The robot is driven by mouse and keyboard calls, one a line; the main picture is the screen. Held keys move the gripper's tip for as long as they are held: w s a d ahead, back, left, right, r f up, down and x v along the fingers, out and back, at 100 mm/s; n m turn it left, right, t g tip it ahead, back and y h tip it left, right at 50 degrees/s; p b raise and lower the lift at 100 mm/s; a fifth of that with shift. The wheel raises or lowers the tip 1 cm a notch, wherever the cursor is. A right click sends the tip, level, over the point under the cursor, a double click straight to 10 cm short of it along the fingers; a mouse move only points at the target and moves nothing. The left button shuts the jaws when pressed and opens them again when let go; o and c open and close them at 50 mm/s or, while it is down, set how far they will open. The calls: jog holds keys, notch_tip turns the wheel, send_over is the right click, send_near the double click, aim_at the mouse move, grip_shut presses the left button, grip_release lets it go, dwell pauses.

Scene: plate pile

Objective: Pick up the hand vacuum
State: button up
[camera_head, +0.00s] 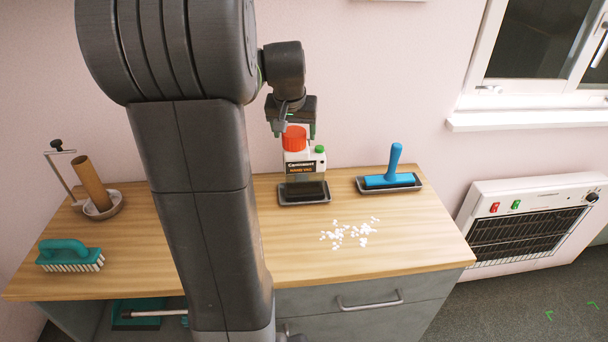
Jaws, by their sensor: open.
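The hand vacuum (298,162) is white with a red round part at its top left, a green button and a dark lower part. It stands upright in a small dark tray (319,199) on the wooden worktop, towards the wall. My gripper (295,132) is open and points down at the top of the hand vacuum. One finger shows at each side of the red part. I cannot tell whether the fingers touch it or how deep they reach.
White bits (345,233) are scattered on the worktop (300,255). My arm hides the middle left.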

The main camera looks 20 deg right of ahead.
jog(key=shift+w+p+x, duration=0.15)
jog(key=shift+p+x, duration=0.1)
jog(key=shift+x, duration=1.05)
jog(key=shift+w+p+x, duration=0.15)
jog(key=shift+p+x, duration=0.1)
jog(key=shift+x, duration=1.1)
jog(key=shift+d+r, duration=0.1)
jog(key=shift+r, duration=0.05)
jog(key=shift+c, duration=0.2)
jog(key=c, duration=1.4)
jog(key=shift+r, duration=0.1)
grip_shut()
